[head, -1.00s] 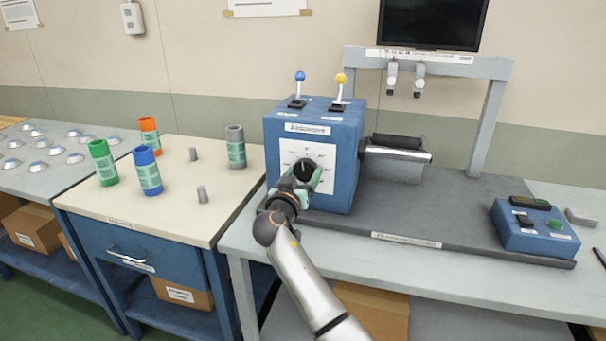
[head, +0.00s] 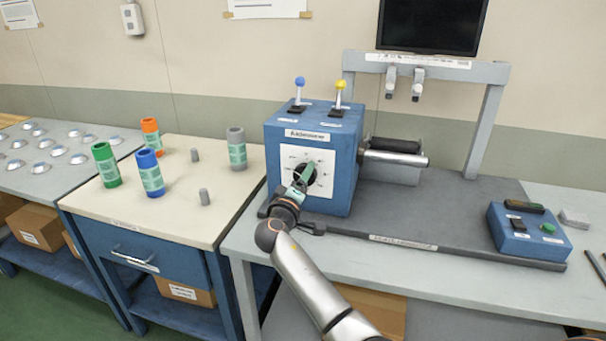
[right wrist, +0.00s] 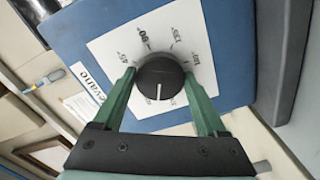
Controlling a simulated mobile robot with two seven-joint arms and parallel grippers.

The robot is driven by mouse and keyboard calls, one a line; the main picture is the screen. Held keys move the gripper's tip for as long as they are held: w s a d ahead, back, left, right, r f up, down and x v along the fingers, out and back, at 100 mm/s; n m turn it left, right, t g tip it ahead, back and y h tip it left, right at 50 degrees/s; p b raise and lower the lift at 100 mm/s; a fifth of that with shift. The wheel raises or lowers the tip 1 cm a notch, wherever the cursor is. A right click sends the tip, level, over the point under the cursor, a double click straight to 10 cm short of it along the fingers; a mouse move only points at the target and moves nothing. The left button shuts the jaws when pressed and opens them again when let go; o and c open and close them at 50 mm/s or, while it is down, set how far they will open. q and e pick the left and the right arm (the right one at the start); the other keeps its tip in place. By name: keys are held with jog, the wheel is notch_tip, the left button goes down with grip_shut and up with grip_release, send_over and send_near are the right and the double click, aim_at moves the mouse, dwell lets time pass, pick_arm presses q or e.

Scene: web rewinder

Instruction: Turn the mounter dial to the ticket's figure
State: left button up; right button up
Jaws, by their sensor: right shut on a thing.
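The mounter dial is a round black knob (right wrist: 160,78) on a white plate (right wrist: 110,50) with angle figures around it. The plate is on the front of a blue box (head: 338,180). In the right wrist view the knob's white pointer line points down the picture, and the figure there is too small to read. My right gripper (head: 304,174) is shut on the knob, with a green finger on either side of it, also in the right wrist view (right wrist: 160,88). My left gripper is out of view. No ticket's figure is readable.
Blue and yellow levers (head: 339,95) stand on the box. A roller (head: 395,157) juts from its right side. A blue button box (head: 530,235) sits at the right. Coloured tubes (head: 150,172) and grey pegs stand on the left table (head: 125,205).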

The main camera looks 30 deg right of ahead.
pick_arm(q)
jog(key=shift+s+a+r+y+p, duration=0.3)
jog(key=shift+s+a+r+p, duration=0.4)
jog(key=shift+p, duration=0.5)
pick_arm(e)
jog(key=n, duration=0.4)
jog(key=shift+r+n, duration=0.2)
jog(key=shift+n, duration=0.2)
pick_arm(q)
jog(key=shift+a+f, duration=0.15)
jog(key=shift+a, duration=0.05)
